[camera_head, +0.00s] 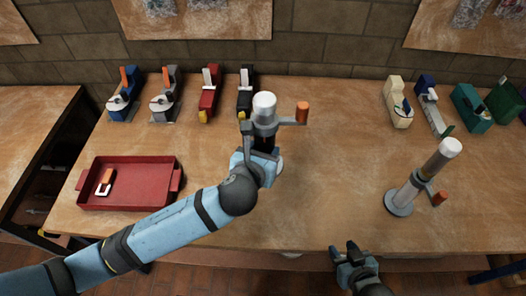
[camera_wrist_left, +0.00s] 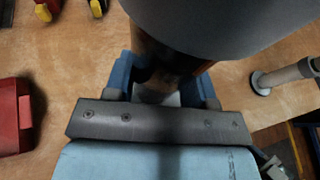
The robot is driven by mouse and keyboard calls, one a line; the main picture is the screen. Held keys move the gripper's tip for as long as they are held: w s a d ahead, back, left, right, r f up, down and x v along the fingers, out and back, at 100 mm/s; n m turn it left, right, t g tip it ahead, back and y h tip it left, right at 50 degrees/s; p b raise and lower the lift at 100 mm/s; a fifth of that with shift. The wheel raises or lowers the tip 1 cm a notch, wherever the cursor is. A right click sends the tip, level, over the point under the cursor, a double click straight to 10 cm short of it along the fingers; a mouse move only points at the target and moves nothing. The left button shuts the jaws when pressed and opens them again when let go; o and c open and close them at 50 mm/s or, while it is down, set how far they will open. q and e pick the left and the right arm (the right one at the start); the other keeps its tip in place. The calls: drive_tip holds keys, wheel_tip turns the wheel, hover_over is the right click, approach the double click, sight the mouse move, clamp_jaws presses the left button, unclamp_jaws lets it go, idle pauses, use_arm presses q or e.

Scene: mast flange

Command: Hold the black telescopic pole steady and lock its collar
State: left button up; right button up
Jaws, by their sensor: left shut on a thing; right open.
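The black telescopic pole (camera_head: 264,143) stands near the middle of the table, with a white top (camera_head: 264,104) and a grey collar (camera_head: 265,128). My left gripper (camera_head: 261,156) is shut on the pole below the collar. In the left wrist view the dark pole (camera_wrist_left: 168,62) sits between the blue fingers, under a wide grey part that hides much of it. My right gripper (camera_head: 349,254) is open and empty at the table's front edge, apart from the pole.
A second pole (camera_head: 420,176) with a round base and orange knob stands at the right. A red tray (camera_head: 130,203) holding an orange-and-white clamp lies at the left. Several coloured tools line the back of the table. The table between the two poles is clear.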

use_arm(q)
drive_tip(key=shift+f+b, duration=0.9)
drive_tip(key=shift+f, duration=1.9)
drive_tip(key=shift+s+f+b, duration=0.15)
drive_tip(key=shift+f+b, duration=2.55)
drive_tip(key=shift+f, duration=4.1)
drive_tip(key=shift+f, duration=0.35)
